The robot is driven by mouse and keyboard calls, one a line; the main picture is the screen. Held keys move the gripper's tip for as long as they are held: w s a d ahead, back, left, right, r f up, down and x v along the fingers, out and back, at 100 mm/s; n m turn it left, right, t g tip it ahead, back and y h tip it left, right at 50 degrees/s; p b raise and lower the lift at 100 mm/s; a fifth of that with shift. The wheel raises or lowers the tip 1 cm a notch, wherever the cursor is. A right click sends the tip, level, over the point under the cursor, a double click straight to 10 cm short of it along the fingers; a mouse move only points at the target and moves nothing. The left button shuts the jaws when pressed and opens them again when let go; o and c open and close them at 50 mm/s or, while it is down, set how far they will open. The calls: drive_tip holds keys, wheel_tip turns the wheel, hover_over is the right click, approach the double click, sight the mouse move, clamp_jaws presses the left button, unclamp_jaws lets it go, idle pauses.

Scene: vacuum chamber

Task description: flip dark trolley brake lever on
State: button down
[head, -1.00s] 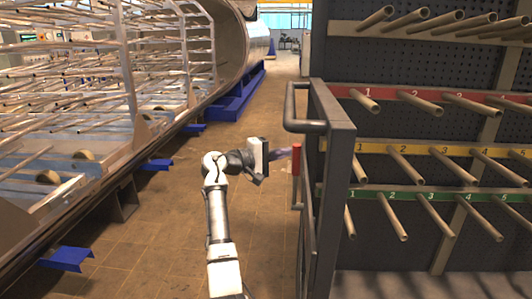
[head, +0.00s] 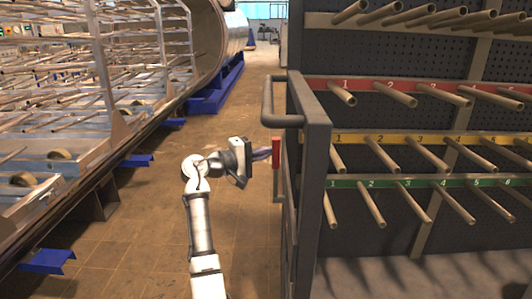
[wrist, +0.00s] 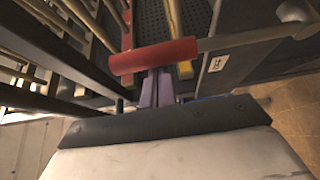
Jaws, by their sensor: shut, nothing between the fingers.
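The dark trolley (head: 316,150) stands at the right, a dark frame with a pegboard behind it. Its brake lever (head: 276,155) has a red grip at the top and a thin grey bar running down, so it looks upright beside the trolley's end frame. In the wrist view the red grip (wrist: 153,56) lies across the picture, with the grey bar going right to a round joint. My gripper (head: 263,153) has purple fingers, shut and empty, just left of the red grip. In the wrist view the fingertips (wrist: 158,88) end at the grip's near edge; contact cannot be told.
Rows of pegs (head: 420,152) stick out from the trolley under red, yellow and green numbered strips. A grey handle bar (head: 270,118) juts out above the lever. A metal rack (head: 60,110) and blue supports (head: 135,161) stand left. The brown floor between is clear.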

drive_tip(key=s+f+m+g+h+b, duration=0.1)
drive_tip(key=s+f+m+h+b, duration=0.2)
drive_tip(key=s+m+b, duration=0.4)
drive_tip(key=s+f+m+g+h+b, duration=0.2)
drive_tip(key=s+f+m+h+b, duration=0.2)
drive_tip(key=b, duration=1.4)
drive_tip(key=shift+s+f+m+b, duration=0.3)
drive_tip(key=shift+s+f+m, duration=0.95)
drive_tip(key=shift+s+m, duration=1.05)
drive_tip(key=shift+f+g, duration=0.1)
drive_tip(key=shift+g, duration=0.4)
